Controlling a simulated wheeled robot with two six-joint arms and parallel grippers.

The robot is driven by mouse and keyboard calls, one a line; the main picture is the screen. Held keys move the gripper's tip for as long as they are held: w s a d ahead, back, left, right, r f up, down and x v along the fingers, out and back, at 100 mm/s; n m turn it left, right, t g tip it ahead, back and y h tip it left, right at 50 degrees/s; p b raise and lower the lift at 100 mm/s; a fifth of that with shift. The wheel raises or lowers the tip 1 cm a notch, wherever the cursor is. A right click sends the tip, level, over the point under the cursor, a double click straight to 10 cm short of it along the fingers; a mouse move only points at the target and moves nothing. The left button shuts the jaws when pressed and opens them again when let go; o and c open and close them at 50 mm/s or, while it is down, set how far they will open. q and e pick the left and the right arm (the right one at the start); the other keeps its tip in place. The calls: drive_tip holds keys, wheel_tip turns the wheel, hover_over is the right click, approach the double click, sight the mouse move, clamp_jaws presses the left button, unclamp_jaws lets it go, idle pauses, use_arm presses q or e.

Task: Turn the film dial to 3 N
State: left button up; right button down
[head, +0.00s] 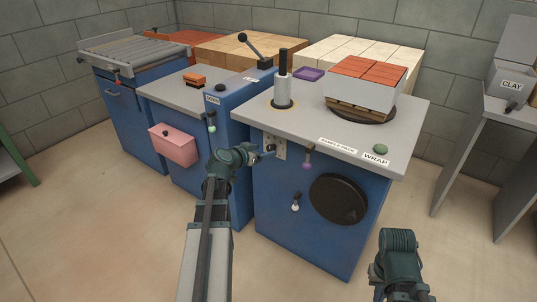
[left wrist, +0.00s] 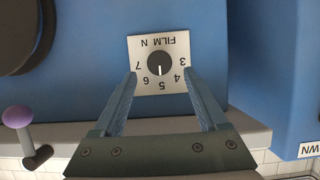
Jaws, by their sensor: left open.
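The film dial (left wrist: 160,62) is a round dark knob with a white pointer line on a pale plate (left wrist: 178,48) marked FILM N and 3 to 7. In the left wrist view the plate appears upside down, and the pointer is at 5. In the head view the plate (head: 280,151) is on the blue front of the wrapping machine, partly hidden by my gripper. My left gripper (left wrist: 160,80) is open, its fingertips either side of the lower plate, around the knob's height and apart from it. My right arm shows at lower right; its jaws are not seen.
A purple-tipped lever (head: 307,160), a white-tipped lever (head: 295,205) and a big black disc (head: 339,198) are on the same front. The top (head: 290,125) overhangs just above the dial and carries a film roll (head: 283,87) and red bricks (head: 368,72).

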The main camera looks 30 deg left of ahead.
sight(270, 149)
use_arm(q)
drive_tip(key=shift+b+x, duration=0.55)
drive_tip(key=shift+x, duration=1.6)
clamp_jaws()
